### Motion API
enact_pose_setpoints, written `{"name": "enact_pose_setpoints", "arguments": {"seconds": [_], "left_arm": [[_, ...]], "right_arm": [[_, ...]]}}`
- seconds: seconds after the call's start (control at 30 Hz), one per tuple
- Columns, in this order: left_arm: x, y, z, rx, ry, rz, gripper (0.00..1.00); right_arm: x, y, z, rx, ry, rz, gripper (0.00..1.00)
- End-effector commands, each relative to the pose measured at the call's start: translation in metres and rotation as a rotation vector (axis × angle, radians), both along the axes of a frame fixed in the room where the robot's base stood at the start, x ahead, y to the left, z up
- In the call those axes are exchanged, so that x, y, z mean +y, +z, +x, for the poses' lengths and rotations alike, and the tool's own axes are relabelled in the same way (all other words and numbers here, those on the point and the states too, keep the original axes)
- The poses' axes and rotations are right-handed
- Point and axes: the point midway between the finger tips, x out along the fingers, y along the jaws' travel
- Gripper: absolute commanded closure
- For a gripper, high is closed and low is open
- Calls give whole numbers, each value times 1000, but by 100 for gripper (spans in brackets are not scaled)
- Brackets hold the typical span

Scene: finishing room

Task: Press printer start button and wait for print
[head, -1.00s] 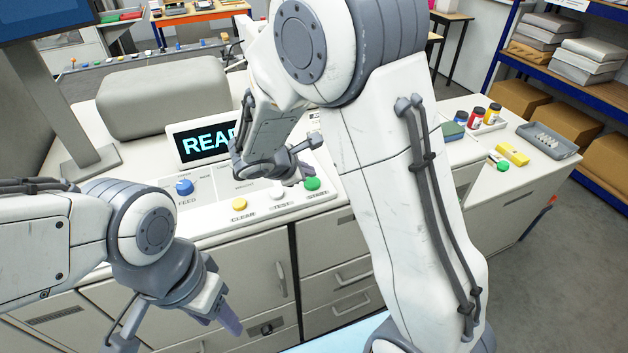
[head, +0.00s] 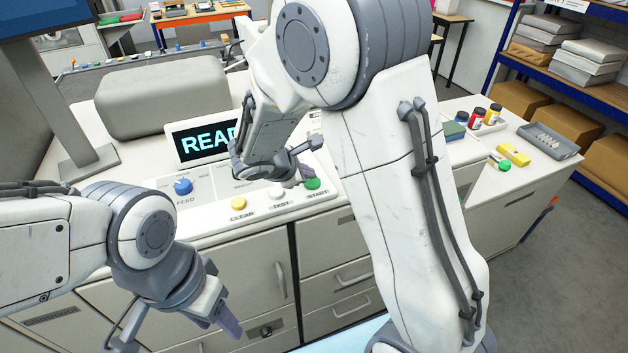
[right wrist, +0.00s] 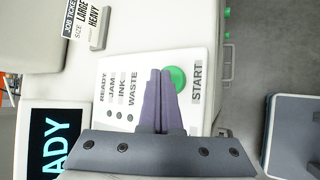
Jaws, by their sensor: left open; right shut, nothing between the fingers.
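The start button (head: 313,184) is a green round knob at the right end of the printer's control panel (head: 222,203). In the right wrist view the green button (right wrist: 177,78) sits beside the word START. My right gripper (head: 297,179) is shut and empty over the panel. Its fingertips (right wrist: 160,72) overlap the left edge of the button in that view; I cannot tell whether they touch it. The printer screen (head: 205,143) reads "READ", with its right end hidden by my right arm; the right wrist view shows "ADY" (right wrist: 55,145). My left gripper (head: 224,317) is open, low in front of the cabinet.
Ink jars (head: 477,117) and a grey tray (head: 548,140) are on the counter at right.

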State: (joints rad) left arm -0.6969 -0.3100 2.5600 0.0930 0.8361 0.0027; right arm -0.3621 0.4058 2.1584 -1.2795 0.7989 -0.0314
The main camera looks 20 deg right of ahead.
Motion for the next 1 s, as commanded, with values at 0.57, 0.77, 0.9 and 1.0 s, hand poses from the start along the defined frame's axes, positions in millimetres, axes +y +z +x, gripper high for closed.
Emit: {"name": "enact_pose_setpoints", "arguments": {"seconds": [0.57,0.77,0.9,1.0], "left_arm": [[0,-6,0,0,0,0,50],[0,-8,0,0,0,0,50],[0,-9,0,0,0,0,50],[0,-9,0,0,0,0,50]], "right_arm": [[0,-5,0,0,0,0,100],[0,-7,0,0,0,0,100],[0,-7,0,0,0,0,100],[0,-7,0,0,0,0,100]]}}
